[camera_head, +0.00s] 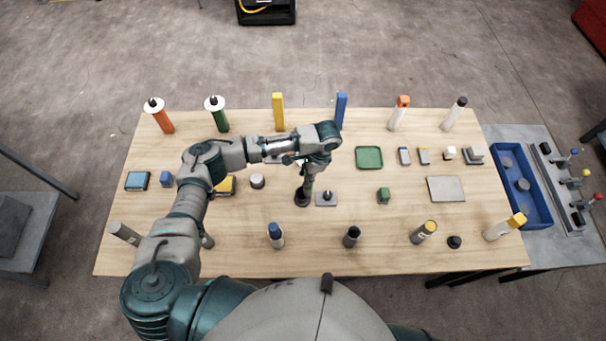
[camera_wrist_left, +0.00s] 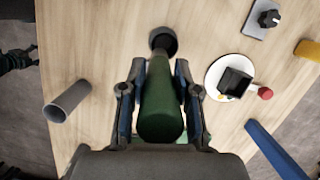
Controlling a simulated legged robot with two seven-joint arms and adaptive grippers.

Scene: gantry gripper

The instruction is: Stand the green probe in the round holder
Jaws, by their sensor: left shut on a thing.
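My left gripper (camera_head: 309,163) points down over the middle of the table. In the left wrist view its fingers (camera_wrist_left: 160,92) are shut on the green probe (camera_wrist_left: 162,112), a dark green cylinder with a narrower grey end. That end overlaps the opening of the dark round holder (camera_wrist_left: 172,43); I cannot tell how deep it sits, or whether it touches. In the head view the round holder (camera_head: 302,201) stands on the table directly below the gripper, and the probe is hard to tell from the fingers.
A grey plate with a dark knob (camera_head: 327,198) lies close to the holder's right. A green tray (camera_head: 369,157) and a green block (camera_head: 383,195) lie farther right. A blue post (camera_head: 341,108) and a yellow post (camera_head: 278,111) stand behind. Several cylinders line the front edge.

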